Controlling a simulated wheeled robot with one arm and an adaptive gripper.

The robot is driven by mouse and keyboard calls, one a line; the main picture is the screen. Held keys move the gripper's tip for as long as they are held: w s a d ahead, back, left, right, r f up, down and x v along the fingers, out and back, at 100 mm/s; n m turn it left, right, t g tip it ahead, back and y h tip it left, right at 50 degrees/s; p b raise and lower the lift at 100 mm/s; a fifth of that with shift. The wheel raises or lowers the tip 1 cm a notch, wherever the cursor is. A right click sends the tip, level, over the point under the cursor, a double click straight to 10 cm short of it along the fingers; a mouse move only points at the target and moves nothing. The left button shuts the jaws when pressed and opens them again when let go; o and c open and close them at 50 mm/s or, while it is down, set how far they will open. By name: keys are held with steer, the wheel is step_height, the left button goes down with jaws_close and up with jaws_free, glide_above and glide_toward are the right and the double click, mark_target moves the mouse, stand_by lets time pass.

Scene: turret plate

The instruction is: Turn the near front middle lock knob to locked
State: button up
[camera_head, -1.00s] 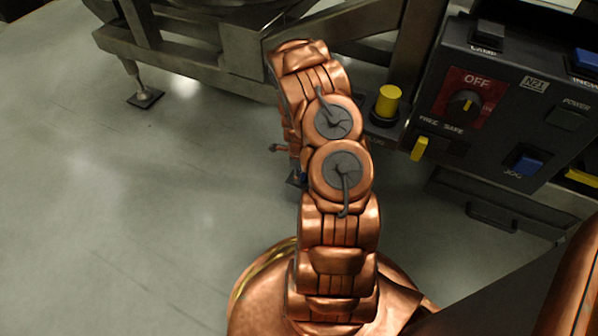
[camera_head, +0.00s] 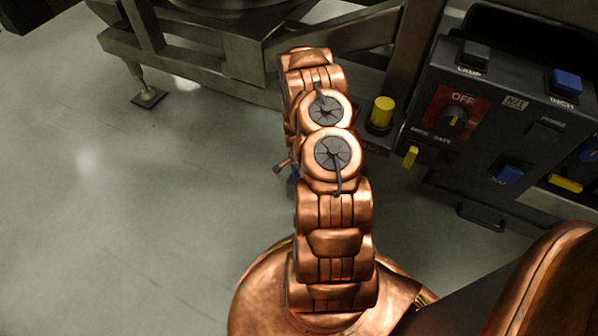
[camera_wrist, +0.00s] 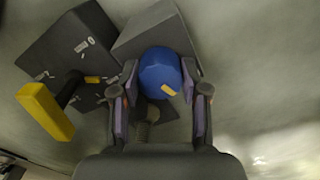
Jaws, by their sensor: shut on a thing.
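In the wrist view a round blue knob (camera_wrist: 158,66) with a yellow mark on its lower edge sits between the fingers of my gripper (camera_wrist: 160,98). The gripper is shut on this blue knob, with one finger on each side. The yellow mark points to the lower right. The knob stands against a grey block; the lettering near it is too small to read. In the head view my arm covers the gripper and the knob, so neither can be made out there.
A yellow handle on a dark stem (camera_wrist: 46,111) stands left of my gripper. In the head view a dark control box (camera_head: 440,85) with a red OFF dial plate is at right. A yellow button (camera_head: 381,112) is close beside my arm. Open floor (camera_head: 90,210) lies left.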

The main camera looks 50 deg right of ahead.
steer(key=n+p, duration=0.2)
steer(key=n, duration=0.3)
steer(key=shift+p, duration=0.4)
stand_by(0.3)
steer(key=o, duration=1.1)
steer(key=shift+o, duration=0.2)
step_height(320, 180, up, 12)
stand_by(0.5)
